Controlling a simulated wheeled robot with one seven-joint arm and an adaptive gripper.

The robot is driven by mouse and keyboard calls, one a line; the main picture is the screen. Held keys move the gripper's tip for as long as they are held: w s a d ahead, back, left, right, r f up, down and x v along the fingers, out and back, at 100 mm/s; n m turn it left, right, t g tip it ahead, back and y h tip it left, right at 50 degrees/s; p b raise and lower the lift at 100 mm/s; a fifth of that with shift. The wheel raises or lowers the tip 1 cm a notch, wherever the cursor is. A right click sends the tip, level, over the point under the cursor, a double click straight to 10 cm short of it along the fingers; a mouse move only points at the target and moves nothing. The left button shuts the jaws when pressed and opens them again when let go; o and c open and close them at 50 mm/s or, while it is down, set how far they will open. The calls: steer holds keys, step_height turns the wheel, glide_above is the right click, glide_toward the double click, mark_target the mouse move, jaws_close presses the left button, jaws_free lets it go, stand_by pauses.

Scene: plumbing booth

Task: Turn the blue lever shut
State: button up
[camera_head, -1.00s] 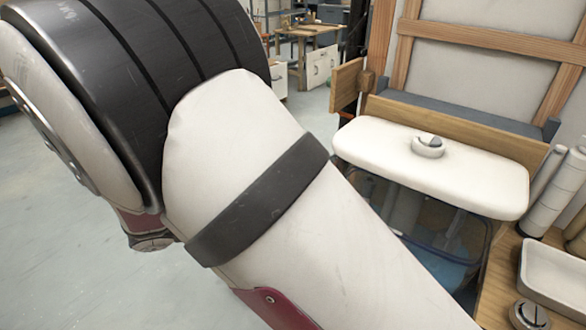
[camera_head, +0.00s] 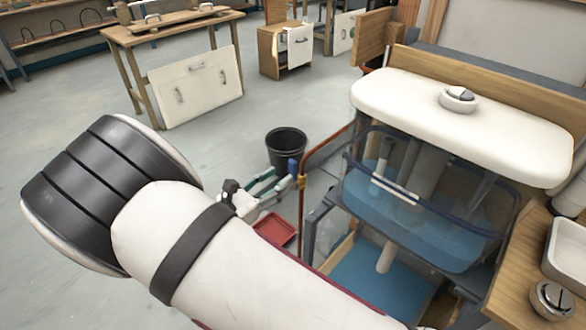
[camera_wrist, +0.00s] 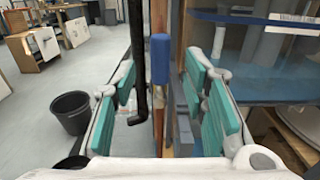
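The blue lever (camera_wrist: 160,60) stands upright in the middle of the wrist view, in line with the gap between my gripper's fingers. It also shows as a small blue piece (camera_head: 292,168) in the head view, right at the fingertips. My gripper (camera_wrist: 160,85) has teal pads spread wide apart, with clear space on each side of the lever. In the head view my gripper (camera_head: 284,178) reaches from behind my arm toward the lever. I see no pad touching it. I cannot tell how deep the lever sits between the fingers.
A copper pipe (camera_head: 302,205) runs up beside the lever. The clear cistern (camera_head: 420,215) with blue water and a white lid (camera_head: 460,120) stands on the right. A black bucket (camera_head: 286,147) and a red tray (camera_head: 275,229) are on the floor. Open floor lies left.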

mark_target(290, 170)
steer(key=shift+x, duration=3.2)
jaws_close()
